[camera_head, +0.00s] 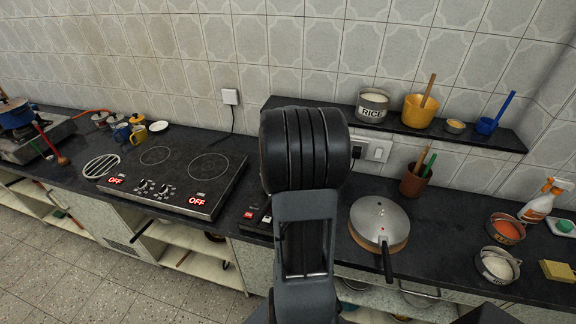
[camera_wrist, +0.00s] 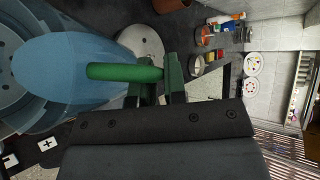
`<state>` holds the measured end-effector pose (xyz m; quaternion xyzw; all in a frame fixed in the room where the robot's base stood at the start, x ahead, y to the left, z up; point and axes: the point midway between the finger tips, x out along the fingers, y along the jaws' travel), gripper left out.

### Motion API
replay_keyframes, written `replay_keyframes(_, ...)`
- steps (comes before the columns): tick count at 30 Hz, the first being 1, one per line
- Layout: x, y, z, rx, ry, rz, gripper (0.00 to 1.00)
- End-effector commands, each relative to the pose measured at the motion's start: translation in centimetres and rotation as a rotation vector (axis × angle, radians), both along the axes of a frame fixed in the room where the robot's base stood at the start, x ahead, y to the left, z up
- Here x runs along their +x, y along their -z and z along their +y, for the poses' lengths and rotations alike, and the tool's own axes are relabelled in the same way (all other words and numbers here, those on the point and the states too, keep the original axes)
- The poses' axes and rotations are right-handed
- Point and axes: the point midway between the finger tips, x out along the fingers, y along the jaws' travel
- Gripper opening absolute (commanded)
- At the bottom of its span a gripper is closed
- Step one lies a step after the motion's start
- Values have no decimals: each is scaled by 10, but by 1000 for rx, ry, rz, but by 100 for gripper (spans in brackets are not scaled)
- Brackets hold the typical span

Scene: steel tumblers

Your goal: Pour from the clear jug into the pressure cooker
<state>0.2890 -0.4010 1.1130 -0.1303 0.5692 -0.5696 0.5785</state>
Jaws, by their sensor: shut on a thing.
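The pressure cooker (camera_head: 380,222) is a silver round pot with its lid on and a black handle pointing toward the front. It stands on a round wooden board on the counter, right of my arm. The clear jug (camera_wrist: 75,62) is see-through and bluish, with a green handle (camera_wrist: 120,72), and fills the left of the wrist view. My gripper (camera_wrist: 168,76) is shut on that handle. Part of a pale round surface, likely the cooker (camera_wrist: 142,42), shows beyond the jug. In the head view my arm hides the gripper and jug. I cannot tell the jug's contents.
A cooktop (camera_head: 175,168) with OFF displays lies left of my arm. A brown utensil cup (camera_head: 414,180) stands behind the cooker. An orange-filled bowl (camera_head: 506,229) and a white-filled bowl (camera_head: 497,265) stand to its right. A wall shelf (camera_head: 450,133) with pots runs above.

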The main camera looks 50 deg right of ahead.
Motion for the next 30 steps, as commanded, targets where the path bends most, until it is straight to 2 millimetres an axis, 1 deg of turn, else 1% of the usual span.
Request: replay_keyframes(30, 7, -2, 1, -18, 1, 69, 0)
